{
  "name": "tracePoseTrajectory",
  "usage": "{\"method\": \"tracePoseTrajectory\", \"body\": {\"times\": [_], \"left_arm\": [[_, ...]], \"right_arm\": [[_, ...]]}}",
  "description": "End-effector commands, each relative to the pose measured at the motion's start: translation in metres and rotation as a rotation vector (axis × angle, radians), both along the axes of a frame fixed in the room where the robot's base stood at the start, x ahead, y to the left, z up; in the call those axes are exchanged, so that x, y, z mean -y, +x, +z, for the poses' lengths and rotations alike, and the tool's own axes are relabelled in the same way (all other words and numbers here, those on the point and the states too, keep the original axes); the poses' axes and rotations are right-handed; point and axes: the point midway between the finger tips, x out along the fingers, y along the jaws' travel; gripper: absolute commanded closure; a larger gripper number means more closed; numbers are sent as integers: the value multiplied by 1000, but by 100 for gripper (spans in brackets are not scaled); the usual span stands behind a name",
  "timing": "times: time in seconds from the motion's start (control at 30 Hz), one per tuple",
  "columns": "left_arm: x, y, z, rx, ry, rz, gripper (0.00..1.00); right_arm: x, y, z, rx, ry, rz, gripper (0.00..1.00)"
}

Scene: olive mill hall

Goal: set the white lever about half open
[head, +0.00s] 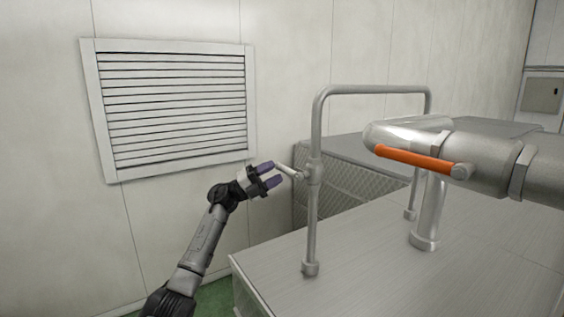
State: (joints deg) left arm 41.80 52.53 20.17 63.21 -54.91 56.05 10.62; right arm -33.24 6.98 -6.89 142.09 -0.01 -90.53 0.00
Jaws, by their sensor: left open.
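The white lever (290,172) is a short pale handle on a valve body on the near upright of a thin grey pipe loop. It points left and slightly up from the pipe. My left gripper (273,175) is open just left of the lever, with its purple fingers pointing right toward the lever's free end. The lever's tip is close to the fingertips; I cannot tell whether they touch or whether the tip lies between them. My right gripper is not in view.
The grey pipe loop (313,225) stands on a metal worktop (375,270). A thick metal pipe (490,150) with an orange lever (415,159) is at the right. A louvred vent (178,105) is on the wall behind my left arm. A mesh-sided box (340,190) stands behind the loop.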

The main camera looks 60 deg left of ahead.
Motion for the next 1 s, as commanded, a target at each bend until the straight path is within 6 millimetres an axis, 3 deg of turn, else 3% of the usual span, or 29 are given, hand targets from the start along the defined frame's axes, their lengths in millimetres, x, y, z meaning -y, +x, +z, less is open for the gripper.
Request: {"method": "tracePoseTrajectory", "body": {"times": [0.3,0.7,1.0], "left_arm": [[12,25,15,1,0,0,55],[13,28,16,0,0,0,55],[13,28,16,0,0,0,82]], "right_arm": [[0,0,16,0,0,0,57],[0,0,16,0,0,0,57],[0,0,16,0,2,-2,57]]}}
